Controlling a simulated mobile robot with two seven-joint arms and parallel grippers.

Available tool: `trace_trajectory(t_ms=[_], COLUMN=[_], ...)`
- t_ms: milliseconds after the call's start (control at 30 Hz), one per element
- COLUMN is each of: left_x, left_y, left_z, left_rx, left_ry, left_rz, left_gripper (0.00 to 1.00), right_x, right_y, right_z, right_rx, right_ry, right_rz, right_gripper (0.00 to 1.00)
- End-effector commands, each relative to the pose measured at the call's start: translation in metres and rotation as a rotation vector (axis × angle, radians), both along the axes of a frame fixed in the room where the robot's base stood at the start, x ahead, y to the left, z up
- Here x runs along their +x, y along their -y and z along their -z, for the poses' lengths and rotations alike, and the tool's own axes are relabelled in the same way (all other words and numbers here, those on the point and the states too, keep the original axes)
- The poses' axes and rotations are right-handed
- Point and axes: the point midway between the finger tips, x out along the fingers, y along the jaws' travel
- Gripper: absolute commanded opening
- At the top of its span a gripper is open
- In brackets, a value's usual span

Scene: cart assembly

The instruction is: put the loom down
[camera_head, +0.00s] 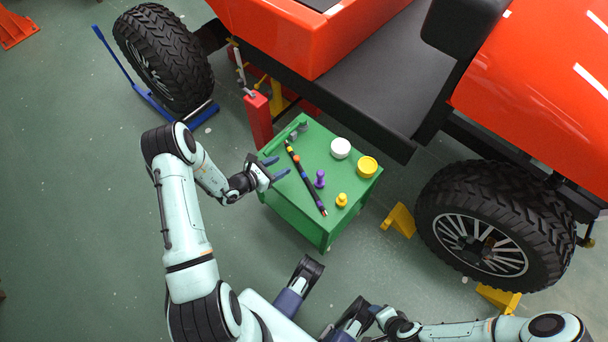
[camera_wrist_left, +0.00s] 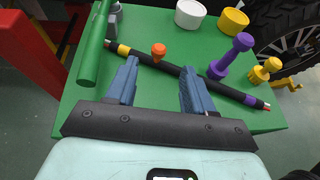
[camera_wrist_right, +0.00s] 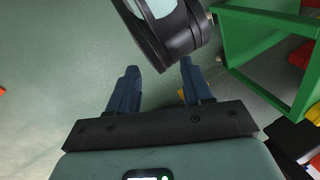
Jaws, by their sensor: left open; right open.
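The loom (camera_head: 308,183), a thin black rod-like bundle with yellow, blue and purple bands, lies across the green cart top (camera_head: 318,142). My left gripper (camera_head: 277,167) is open at the cart's left side, its fingers pointing towards the loom. In the left wrist view, the loom (camera_wrist_left: 235,93) passes just beyond the open fingertips (camera_wrist_left: 158,68), with nothing clearly held between them. My right gripper (camera_wrist_right: 160,68) is open and empty over the floor, away from the loom, with a dark rounded part of my own body in front of it.
On the cart stand a white cylinder (camera_head: 340,148), a yellow cylinder (camera_head: 367,167), a purple bolt-like piece (camera_head: 320,179), a small yellow piece (camera_head: 341,200) and an orange one (camera_wrist_left: 158,48). The orange vehicle (camera_head: 290,35) and its wheel (camera_head: 490,230) border the cart.

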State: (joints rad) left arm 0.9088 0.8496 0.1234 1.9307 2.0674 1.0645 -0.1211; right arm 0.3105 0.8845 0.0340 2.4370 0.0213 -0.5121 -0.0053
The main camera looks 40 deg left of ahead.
Motion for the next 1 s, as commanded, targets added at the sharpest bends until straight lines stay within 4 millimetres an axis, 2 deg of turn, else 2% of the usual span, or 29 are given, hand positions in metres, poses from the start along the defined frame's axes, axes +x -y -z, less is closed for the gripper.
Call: trace_trajectory(t_ms=[100,367,633,767,967,1000], left_x=[0.020,0.038,0.073,0.081,0.081,0.081], left_y=[0.005,0.009,0.015,0.016,0.016,0.016], left_z=[0.011,0.018,0.035,0.038,0.037,0.037], left_rx=[0.000,-0.001,-0.001,0.000,0.000,0.000], left_ry=[-0.001,-0.002,-0.001,-0.003,-0.003,-0.003], left_rz=[0.002,0.003,0.005,0.003,0.003,0.003], left_gripper=[0.53,0.53,0.53,0.53,0.53,0.46], right_x=[0.008,0.016,0.037,0.041,0.041,0.041], right_y=[0.004,0.008,0.019,0.021,0.021,0.021], right_z=[0.008,0.013,0.028,0.030,0.029,0.029], right_rx=[-0.010,-0.020,-0.047,-0.053,-0.053,-0.053], right_ry=[0.019,0.041,0.095,0.106,0.106,0.106], right_rz=[0.009,0.018,0.041,0.044,0.044,0.044], right_gripper=[0.50,0.50,0.50,0.50,0.50,0.50])
